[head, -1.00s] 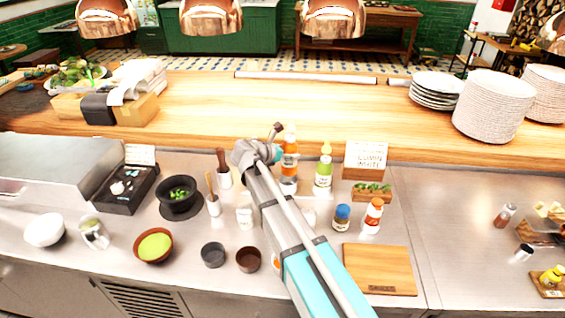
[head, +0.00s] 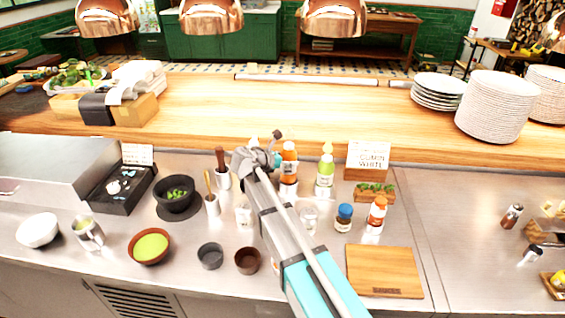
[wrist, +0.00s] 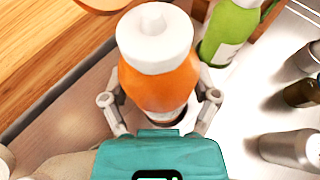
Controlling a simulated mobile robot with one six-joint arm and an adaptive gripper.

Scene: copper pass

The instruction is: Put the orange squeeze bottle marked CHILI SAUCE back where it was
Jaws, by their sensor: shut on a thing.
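The orange squeeze bottle (head: 289,158) with a white cap stands near the back of the steel counter, left of a green bottle (head: 325,172). In the wrist view the orange bottle (wrist: 160,82) is large and central, seen from above. My gripper (wrist: 160,105) is shut on it, with one finger on each side. In the head view my gripper (head: 277,160) reaches it from the left. The bottle looks roughly upright. Its lettering is not readable, and I cannot tell whether its base touches the counter.
A pale nozzle tip (head: 254,143) shows behind my arm. Right of my arm are a blue-lidded jar (head: 344,217), another orange-and-white bottle (head: 376,215) and a cutting board (head: 384,271). A wooden ledge (head: 290,115) runs behind. The green bottle (wrist: 229,32) is close in the wrist view.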

